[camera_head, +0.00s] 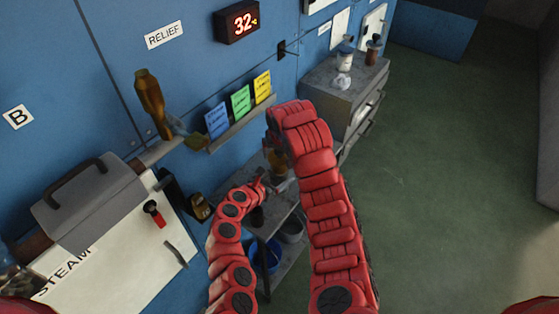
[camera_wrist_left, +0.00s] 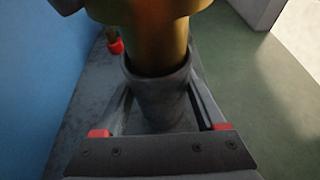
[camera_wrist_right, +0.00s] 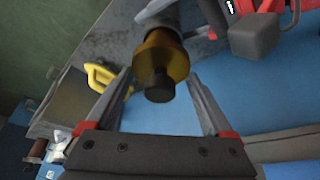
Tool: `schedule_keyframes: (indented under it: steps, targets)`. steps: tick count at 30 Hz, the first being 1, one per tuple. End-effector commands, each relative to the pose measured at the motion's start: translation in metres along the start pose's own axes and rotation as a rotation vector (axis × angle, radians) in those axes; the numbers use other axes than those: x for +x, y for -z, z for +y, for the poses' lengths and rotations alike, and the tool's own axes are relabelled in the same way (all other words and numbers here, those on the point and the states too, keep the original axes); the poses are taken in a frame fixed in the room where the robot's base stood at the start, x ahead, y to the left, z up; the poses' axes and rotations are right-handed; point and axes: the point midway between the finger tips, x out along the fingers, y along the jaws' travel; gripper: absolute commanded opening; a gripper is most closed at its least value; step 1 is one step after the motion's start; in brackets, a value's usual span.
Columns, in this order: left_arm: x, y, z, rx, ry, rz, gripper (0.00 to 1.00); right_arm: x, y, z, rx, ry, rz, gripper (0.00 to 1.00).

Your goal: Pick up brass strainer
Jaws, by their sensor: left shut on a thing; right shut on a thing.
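The brass strainer (camera_head: 275,158) shows small and partly hidden between my two arms in the head view, above a grey shelf. In the left wrist view its brass body (camera_wrist_left: 165,38) stands in or on a dark grey round sleeve (camera_wrist_left: 162,98). My left gripper (camera_wrist_left: 160,78) has its fingers on both sides of that sleeve. In the right wrist view the brass body (camera_wrist_right: 163,55) has a dark knob facing the camera. The contact points are hidden in the head view.
A grey shelf (camera_head: 287,205) with a blue bucket (camera_head: 263,254) stands below my arms. A white STEAM cabinet (camera_head: 130,240) is at left. A brass fitting (camera_head: 150,100) and several coloured cards are at the blue wall. A grey cabinet (camera_head: 335,92) stands behind; green floor at right is clear.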

Motion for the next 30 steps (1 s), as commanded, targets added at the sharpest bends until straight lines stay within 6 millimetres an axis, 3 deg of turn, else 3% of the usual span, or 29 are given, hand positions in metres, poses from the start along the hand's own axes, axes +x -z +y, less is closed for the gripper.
schedule_keyframes:
  steps: [1,6,15,21,30]
  targets:
    - [0.000,0.000,0.000,0.000,0.000,0.000,0.00,-0.017,0.009,0.000,0.002,0.004,0.011,0.00]
    - [0.000,0.000,0.000,0.000,0.000,0.001,0.00,-0.062,0.028,-0.003,-0.001,0.004,0.012,0.00]
    - [0.000,0.000,0.000,0.000,0.000,0.001,0.00,-0.112,0.048,-0.003,0.000,0.005,0.008,0.00]
    - [0.000,0.000,0.000,0.000,0.000,0.001,0.00,-0.125,0.052,-0.001,0.001,0.003,0.005,0.00]
    - [0.000,0.000,0.000,0.000,0.000,0.001,0.00,-0.126,0.052,0.000,-0.001,0.001,0.004,0.00]
